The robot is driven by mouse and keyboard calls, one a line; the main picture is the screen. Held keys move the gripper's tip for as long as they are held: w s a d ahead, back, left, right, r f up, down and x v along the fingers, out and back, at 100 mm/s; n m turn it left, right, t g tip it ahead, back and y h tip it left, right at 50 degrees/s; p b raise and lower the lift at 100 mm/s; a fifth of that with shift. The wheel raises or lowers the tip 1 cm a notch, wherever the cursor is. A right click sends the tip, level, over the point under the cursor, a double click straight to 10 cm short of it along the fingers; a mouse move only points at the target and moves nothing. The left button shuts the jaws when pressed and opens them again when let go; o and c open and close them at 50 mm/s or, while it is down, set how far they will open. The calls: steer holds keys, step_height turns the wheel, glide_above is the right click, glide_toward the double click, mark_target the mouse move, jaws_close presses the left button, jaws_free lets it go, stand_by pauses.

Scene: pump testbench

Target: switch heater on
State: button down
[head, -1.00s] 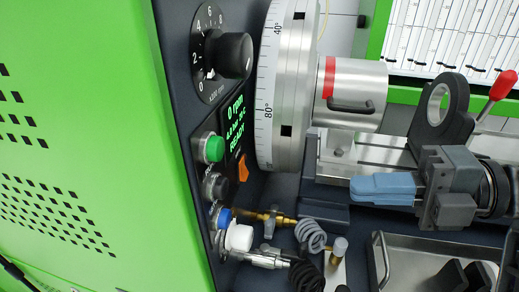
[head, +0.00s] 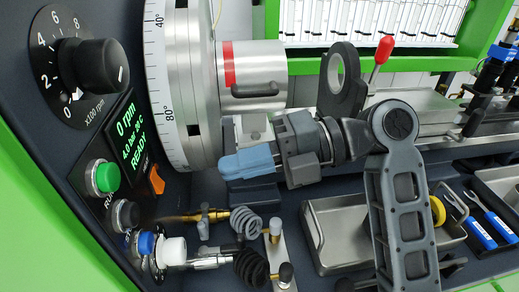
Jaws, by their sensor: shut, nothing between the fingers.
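An orange rocker switch (head: 155,180) sits on the dark control panel, below the green-lit display (head: 128,142) that reads 0 rpm, 4.0 bar and READY. No heater label is legible, so I cannot confirm that this switch is the heater's. I cannot tell its on or off position. My gripper (head: 222,168), with light blue fingers, is shut and empty. In the picture it is to the right of the orange switch and apart from it, in front of the silver graduated drum's lower edge.
Left of the switch are a green button (head: 105,177), a black button (head: 125,214) and a blue button (head: 145,242). A black dial (head: 103,66) is above. The graduated drum (head: 180,90) stands close by. Brass fittings (head: 205,215) and a coiled hose (head: 245,222) lie below.

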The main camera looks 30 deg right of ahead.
mark_target(162, 186)
steer(key=p+x, duration=0.2)
steer(key=x, duration=0.6)
steer(key=shift+w+a, duration=0.1)
steer(key=shift+a, duration=0.1)
steer(key=shift+f, duration=0.1)
